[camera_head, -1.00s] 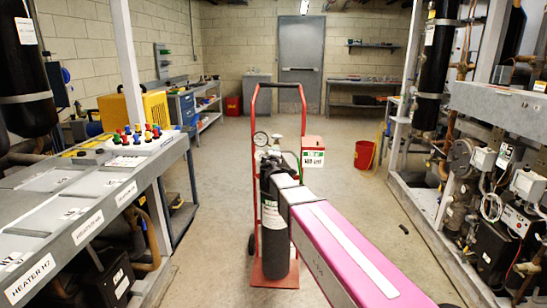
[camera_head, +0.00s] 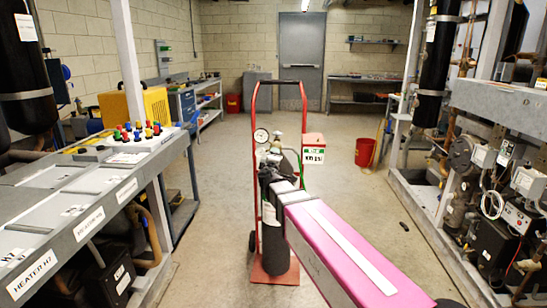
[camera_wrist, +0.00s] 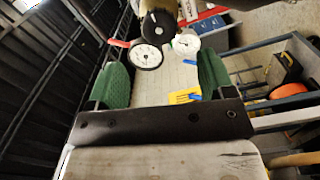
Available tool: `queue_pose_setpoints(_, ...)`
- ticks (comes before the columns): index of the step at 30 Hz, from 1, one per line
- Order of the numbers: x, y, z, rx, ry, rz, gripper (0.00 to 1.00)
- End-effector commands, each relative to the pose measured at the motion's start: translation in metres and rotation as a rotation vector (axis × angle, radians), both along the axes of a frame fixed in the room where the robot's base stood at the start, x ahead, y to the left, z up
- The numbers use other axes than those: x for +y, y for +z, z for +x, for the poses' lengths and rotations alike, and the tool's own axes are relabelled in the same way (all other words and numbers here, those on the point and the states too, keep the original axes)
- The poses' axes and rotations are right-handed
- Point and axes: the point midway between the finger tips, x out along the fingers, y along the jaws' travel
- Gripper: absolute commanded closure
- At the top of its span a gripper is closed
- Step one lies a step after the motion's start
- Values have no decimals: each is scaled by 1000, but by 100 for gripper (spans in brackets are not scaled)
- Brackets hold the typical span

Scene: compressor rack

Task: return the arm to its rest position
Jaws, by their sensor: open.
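My arm (camera_head: 350,250), pink with a white stripe, stretches from the lower right to the middle of the head view. Its far end is in front of the red hand truck (camera_head: 255,190) and the dark gas cylinder (camera_head: 275,235) on it. My gripper (camera_wrist: 162,78) is open in the wrist view, its two green-padded fingers apart. Nothing shows held between them. Two round white gauges (camera_wrist: 147,57) and a dark regulator knob (camera_wrist: 160,27) lie just beyond the fingertips. In the head view the gripper's fingers are hard to make out against the cylinder top.
A grey bench with colored knobs (camera_head: 137,131) runs along the left. A pipe and compressor rack (camera_head: 490,190) stands on the right. A red bucket (camera_head: 365,152) sits on the floor behind. Open floor (camera_head: 335,180) lies between hand truck and right rack.

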Motion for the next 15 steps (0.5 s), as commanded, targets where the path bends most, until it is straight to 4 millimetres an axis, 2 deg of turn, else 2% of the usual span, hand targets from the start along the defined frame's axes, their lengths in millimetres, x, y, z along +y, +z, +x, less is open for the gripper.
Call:
queue_pose_setpoints(1,0,0,-12,0,1,0,24)
queue_pose_setpoints(4,0,0,-21,0,-1,0,24)
queue_pose_setpoints(15,0,0,-23,1,-3,1,24)
